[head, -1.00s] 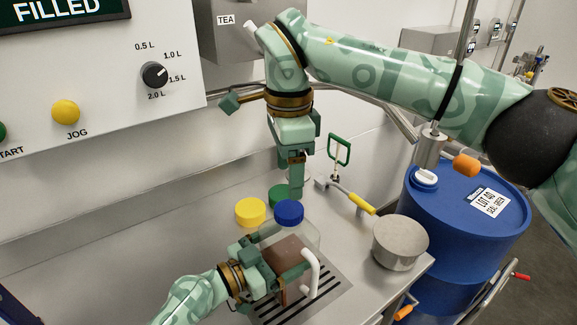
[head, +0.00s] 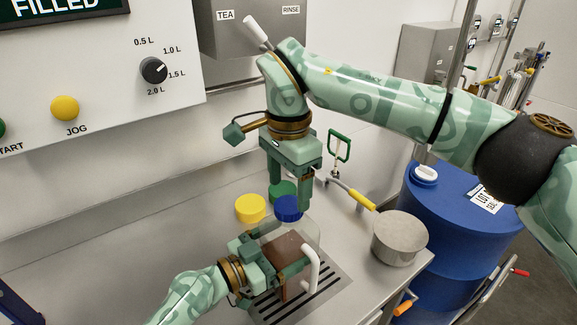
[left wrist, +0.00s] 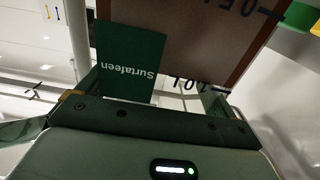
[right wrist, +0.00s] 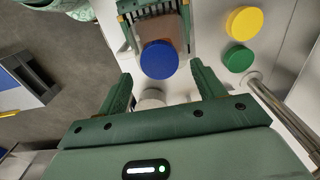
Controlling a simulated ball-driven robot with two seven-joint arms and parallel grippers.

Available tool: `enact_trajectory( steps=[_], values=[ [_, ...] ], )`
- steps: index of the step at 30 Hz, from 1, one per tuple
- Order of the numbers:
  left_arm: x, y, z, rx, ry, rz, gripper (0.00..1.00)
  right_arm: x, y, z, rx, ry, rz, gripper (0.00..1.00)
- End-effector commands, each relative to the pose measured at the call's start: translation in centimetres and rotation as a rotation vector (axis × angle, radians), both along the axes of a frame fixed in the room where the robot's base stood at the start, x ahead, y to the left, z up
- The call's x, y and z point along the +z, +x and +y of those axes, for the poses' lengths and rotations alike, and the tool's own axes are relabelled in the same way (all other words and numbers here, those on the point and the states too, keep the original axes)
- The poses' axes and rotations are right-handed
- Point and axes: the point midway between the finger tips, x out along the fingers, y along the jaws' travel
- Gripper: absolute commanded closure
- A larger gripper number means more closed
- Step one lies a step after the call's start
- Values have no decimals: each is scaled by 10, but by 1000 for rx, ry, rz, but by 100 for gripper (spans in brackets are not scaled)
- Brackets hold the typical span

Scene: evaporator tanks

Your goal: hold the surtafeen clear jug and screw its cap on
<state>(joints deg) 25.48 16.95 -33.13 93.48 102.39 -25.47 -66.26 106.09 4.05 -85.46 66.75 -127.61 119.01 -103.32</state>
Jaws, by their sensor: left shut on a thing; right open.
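The clear jug with brown liquid (head: 298,240) stands on the counter over a slotted drain. Its green Surtafeen label (left wrist: 128,62) and volume marks show close up in the left wrist view. My left gripper (head: 282,262) is shut on the jug from the side. The blue cap (head: 288,206) sits at the top of the jug; whether its thread is engaged is hidden. My right gripper (head: 290,196) points down just above the blue cap, open and empty. In the right wrist view, the blue cap (right wrist: 159,60) appears beyond and between the open fingertips.
A yellow cap (head: 250,208) and a green cap (head: 282,190) are close behind the jug. A steel pot (head: 399,240) stands at the counter's right edge, with a yellow-handled lever (head: 355,197) behind it. A blue drum (head: 455,225) stands beyond.

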Motion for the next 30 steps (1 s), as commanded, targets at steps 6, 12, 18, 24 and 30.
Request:
enact_trajectory(
  steps=[6,12,18,24,30],
  values=[
    [0,1,1,2,1,-1,71,-29,0,0,0,0,1,32],
    [0,1,1,2,1,-1,71,-38,0,0,-1,1,-1,32],
    [0,1,1,2,1,-1,71,-39,0,0,-1,1,-1,32],
    [0,1,1,2,1,-1,71,-39,0,0,-1,1,-2,76],
    [0,0,0,1,1,-2,71,-38,0,0,-1,0,-2,78]
  ],
)
